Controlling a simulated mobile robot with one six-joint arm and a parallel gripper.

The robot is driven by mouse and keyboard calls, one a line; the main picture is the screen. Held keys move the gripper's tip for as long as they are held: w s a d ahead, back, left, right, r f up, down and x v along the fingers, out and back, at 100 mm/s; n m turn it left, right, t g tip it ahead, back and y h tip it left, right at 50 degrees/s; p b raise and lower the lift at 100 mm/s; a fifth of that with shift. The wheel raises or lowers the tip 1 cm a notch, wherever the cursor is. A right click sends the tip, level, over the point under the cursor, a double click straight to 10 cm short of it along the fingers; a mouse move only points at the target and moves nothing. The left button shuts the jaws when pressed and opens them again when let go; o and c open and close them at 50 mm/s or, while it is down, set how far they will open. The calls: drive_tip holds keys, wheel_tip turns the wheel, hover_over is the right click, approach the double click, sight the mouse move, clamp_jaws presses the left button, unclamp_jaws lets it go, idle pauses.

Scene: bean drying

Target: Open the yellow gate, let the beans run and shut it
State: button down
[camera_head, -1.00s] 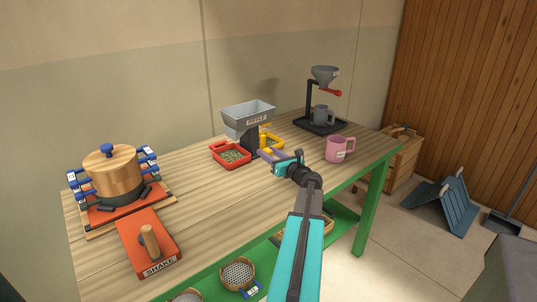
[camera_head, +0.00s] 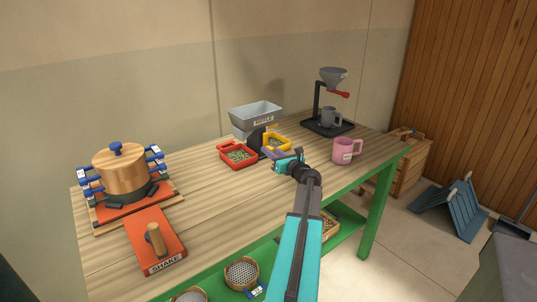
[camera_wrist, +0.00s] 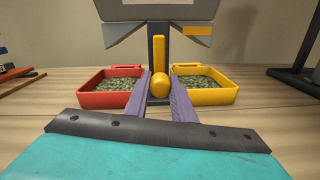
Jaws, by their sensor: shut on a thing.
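The grey hopper labelled RIFFLE (camera_head: 255,116) stands on a dark post at the back of the table. In the wrist view, the yellow gate (camera_wrist: 159,50) is an upright yellow bar on the post, with a round yellow knob (camera_wrist: 160,87) at its lower end. My gripper (camera_wrist: 160,92) has its purple fingers on both sides of the knob and is shut on it. A red tray (camera_wrist: 88,99) stands left of the post and a yellow tray (camera_wrist: 219,97) right of it. Both hold greenish beans. The hopper's inside is hidden.
A pink mug (camera_head: 347,151) stands right of my gripper, near the table edge. Behind it is a grey funnel stand (camera_head: 333,75) with a grey mug. A wooden pot (camera_head: 121,168) and the orange SHAKE board (camera_head: 168,256) are left. The table's middle is clear.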

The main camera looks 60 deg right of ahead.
drive_tip(key=shift+w, duration=0.1)
drive_tip(key=c, duration=1.5)
unclamp_jaws()
drive_tip(key=shift+d, duration=0.1)
drive_tip(key=shift+s, duration=0.25)
drive_tip(key=b+v, duration=0.1)
drive_tip(key=v, duration=1.2)
drive_tip(key=shift+s+b, duration=0.15)
drive_tip(key=shift+b, duration=0.2)
drive_tip(key=shift+s, duration=0.15)
drive_tip(key=shift+s, duration=0.1)
